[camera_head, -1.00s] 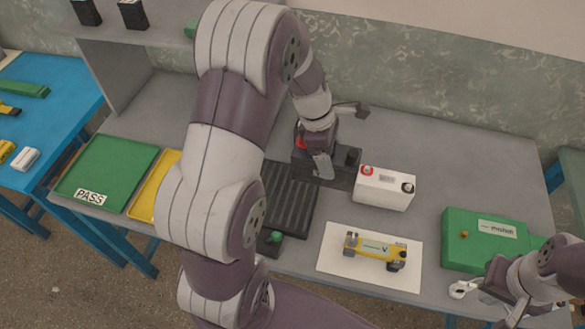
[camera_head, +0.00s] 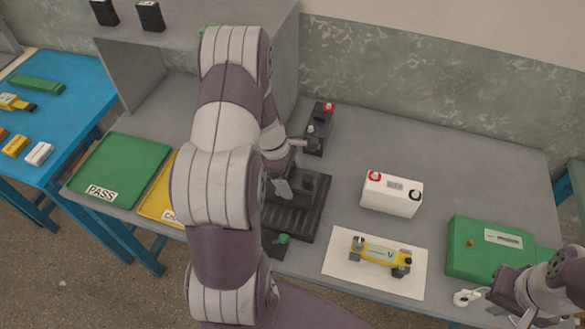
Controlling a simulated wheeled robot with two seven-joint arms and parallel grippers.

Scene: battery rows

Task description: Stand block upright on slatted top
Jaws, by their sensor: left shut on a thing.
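The slatted top (camera_head: 292,222) is a dark ribbed plate on the grey table, partly hidden by my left arm. My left gripper (camera_head: 284,187) is shut on a dark block (camera_head: 309,185) at the far part of the slatted top. My gripper and arm hide part of the block. I cannot tell whether it touches the slats or how upright it is. My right gripper (camera_head: 467,297) is at the lower right beside the green case, apart from the block; its finger opening is unclear.
A dark unit with a red knob (camera_head: 320,132) stands behind the slatted top. A white battery (camera_head: 391,194), a yellow piece (camera_head: 380,253) on a white sheet and a green case (camera_head: 483,250) are to the right. Green (camera_head: 120,165) and yellow (camera_head: 160,205) trays lie left.

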